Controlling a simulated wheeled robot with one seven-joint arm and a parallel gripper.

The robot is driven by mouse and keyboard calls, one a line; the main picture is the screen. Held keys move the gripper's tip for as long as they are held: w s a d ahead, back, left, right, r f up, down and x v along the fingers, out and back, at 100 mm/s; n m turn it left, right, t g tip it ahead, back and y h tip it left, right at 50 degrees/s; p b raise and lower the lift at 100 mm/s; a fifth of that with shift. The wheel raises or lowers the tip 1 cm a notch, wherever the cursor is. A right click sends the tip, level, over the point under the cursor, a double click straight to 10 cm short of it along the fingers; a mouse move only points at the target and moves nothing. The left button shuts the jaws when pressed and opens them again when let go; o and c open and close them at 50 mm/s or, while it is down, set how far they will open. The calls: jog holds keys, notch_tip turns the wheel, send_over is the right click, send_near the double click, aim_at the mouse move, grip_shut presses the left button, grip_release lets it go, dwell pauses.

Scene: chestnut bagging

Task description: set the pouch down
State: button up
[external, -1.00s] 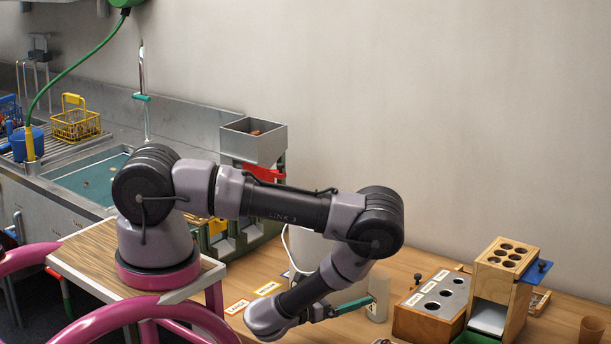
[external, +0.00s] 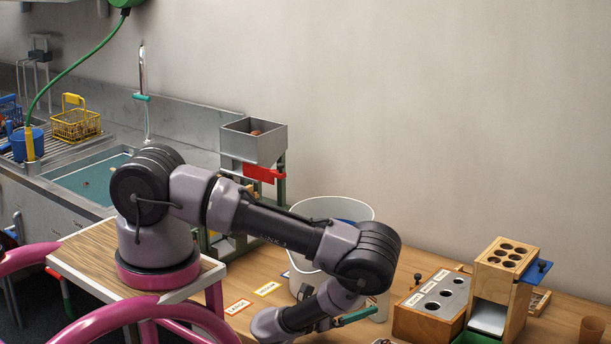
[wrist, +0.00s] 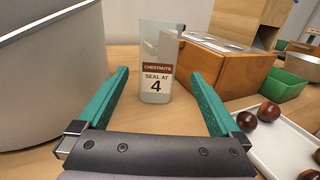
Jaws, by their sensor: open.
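The pouch (wrist: 155,97) is a clear, upright bag with a brown and white label reading "SEAL AT 4". In the wrist view it stands on the wooden table, straight ahead of my gripper. My gripper (wrist: 160,76) is open, its two green fingers wide apart with nothing gripped. The pouch shows in the gap at the fingertips, apart from both fingers. In the external view my gripper (external: 357,317) is low over the table, and the arm hides most of the pouch.
A large pale bucket (wrist: 50,75) stands close on the left. A wooden block with holes (external: 432,322) is behind the pouch to the right. A white tray (wrist: 262,150) with several chestnuts lies at the right, near a green bin (wrist: 290,86). Label cards (external: 238,306) lie on the table.

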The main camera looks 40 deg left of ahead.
aim_at(371, 320)
jog(key=x, duration=0.4)
jog(key=shift+w+d, duration=0.1)
jog(key=shift+w, duration=0.2)
jog(key=shift+r+x, duration=0.2)
jog(key=shift+x, duration=1.15)
jog(key=shift+r+x, duration=0.2)
jog(key=shift+x, duration=1.1)
jog(key=c, duration=1.5)
